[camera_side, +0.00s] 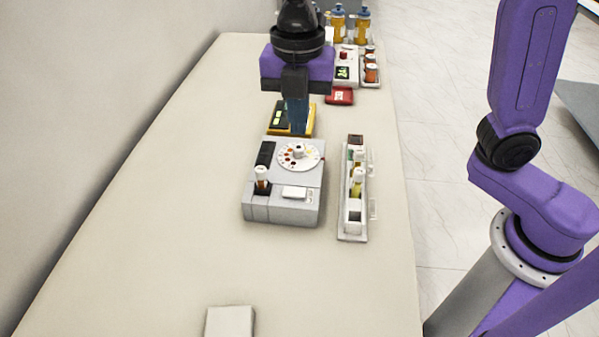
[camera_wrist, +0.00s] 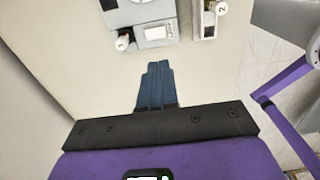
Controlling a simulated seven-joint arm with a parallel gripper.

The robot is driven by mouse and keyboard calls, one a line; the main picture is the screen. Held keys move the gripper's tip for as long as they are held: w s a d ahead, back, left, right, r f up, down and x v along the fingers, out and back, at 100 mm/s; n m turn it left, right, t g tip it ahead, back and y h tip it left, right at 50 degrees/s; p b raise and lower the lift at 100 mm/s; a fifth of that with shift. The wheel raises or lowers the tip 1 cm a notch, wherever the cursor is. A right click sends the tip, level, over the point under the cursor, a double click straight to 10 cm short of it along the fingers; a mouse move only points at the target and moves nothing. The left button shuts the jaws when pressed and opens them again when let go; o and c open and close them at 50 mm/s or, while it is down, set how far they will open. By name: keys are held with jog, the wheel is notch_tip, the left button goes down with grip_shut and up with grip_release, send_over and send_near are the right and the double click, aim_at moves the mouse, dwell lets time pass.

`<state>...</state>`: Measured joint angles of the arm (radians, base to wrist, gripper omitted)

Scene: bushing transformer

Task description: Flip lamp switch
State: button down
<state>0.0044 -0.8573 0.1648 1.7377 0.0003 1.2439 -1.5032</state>
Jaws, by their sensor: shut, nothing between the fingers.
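A grey instrument (camera_side: 283,212) with a colour-dotted white dial (camera_side: 299,155) stands mid-table. A white rectangular piece (camera_side: 294,192), which looks like the switch, is on its front right top; I cannot tell its on or off position. It also shows in the wrist view (camera_wrist: 156,33). A white-capped vial (camera_side: 262,177) stands in the instrument's front left. My gripper (camera_side: 298,130) points down with blue fingers shut and empty. In the side view it appears behind the dial, overlapping the yellow device. In the wrist view its fingertips (camera_wrist: 158,66) are apart from the instrument, over bare table.
A narrow rack (camera_side: 353,222) with vials stands right of the instrument. A yellow device (camera_side: 281,119), a red box (camera_side: 340,96) and several bottles (camera_side: 363,25) are behind. A white block (camera_side: 230,322) lies in front. The table's left side is clear.

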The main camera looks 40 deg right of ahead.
aim_at(301, 192)
jog(key=shift+s+f, duration=0.1)
jog(key=shift+f, duration=0.05)
dwell(0.3)
notch_tip(301, 192, down, 14)
jog(key=shift+r, duration=0.15)
dwell(0.4)
jog(key=shift+d, duration=0.1)
jog(key=shift+s+f, duration=0.1)
jog(key=shift+f, duration=0.2)
jog(key=shift+w+a+r, duration=0.25)
jog(key=shift+w+a, duration=0.3)
jog(key=shift+w, duration=0.05)
notch_tip(301, 192, up, 14)
jog(key=w+a, duration=0.1)
jog(key=shift+w+a, duration=0.2)
dwell(0.5)
